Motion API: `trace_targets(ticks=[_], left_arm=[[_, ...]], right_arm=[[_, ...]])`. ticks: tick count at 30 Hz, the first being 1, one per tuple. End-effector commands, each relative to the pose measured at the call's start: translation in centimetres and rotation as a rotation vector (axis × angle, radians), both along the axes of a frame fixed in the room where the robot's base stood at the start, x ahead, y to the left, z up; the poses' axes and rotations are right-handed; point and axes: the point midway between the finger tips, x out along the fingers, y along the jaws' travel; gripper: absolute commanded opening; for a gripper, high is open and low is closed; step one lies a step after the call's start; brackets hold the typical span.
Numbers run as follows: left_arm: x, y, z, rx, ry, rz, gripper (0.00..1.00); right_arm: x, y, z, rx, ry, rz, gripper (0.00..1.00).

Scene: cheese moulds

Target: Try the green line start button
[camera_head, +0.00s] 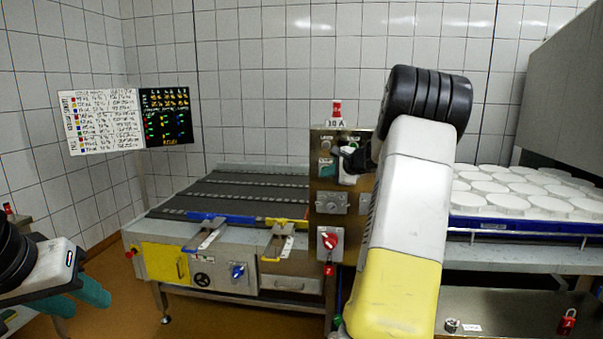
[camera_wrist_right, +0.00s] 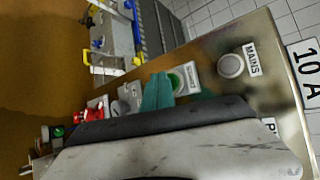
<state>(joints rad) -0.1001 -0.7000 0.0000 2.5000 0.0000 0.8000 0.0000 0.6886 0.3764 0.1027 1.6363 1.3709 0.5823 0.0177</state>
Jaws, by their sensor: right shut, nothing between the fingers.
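The control panel (camera_head: 345,228) is an upright metal board marked 10 A, right of the conveyor. In the right wrist view, a round green button (camera_wrist_right: 175,79) with a white label sits on the panel, below the MAINS lamp (camera_wrist_right: 231,66) in the panel's own layout. My right gripper (camera_wrist_right: 158,88) is shut and empty, its teal fingers close beside the green button and partly overlapping it. I cannot tell whether they touch. In the head view, my right arm hides part of the panel. My left gripper (camera_head: 78,298) is open and empty, at lower left, away from the panel.
A grey conveyor (camera_head: 240,190) with blue and yellow clamps stands left of the panel. A red rotary knob (camera_head: 330,241) with a hanging red lock is lower on the panel. White moulds (camera_head: 507,202) fill a blue tray at right. A written chart (camera_head: 100,121) hangs on the wall.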

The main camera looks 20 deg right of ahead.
Motion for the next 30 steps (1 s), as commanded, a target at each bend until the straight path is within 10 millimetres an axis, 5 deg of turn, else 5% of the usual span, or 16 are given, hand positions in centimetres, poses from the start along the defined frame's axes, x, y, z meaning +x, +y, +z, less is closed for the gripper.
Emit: trace_targets(ticks=[30], left_arm=[[0.0,0.0,0.0,0.0,0.0,0.0,0.36]], right_arm=[[-1.3,0.8,0.0,0.0,0.0,-0.001,0.0]])
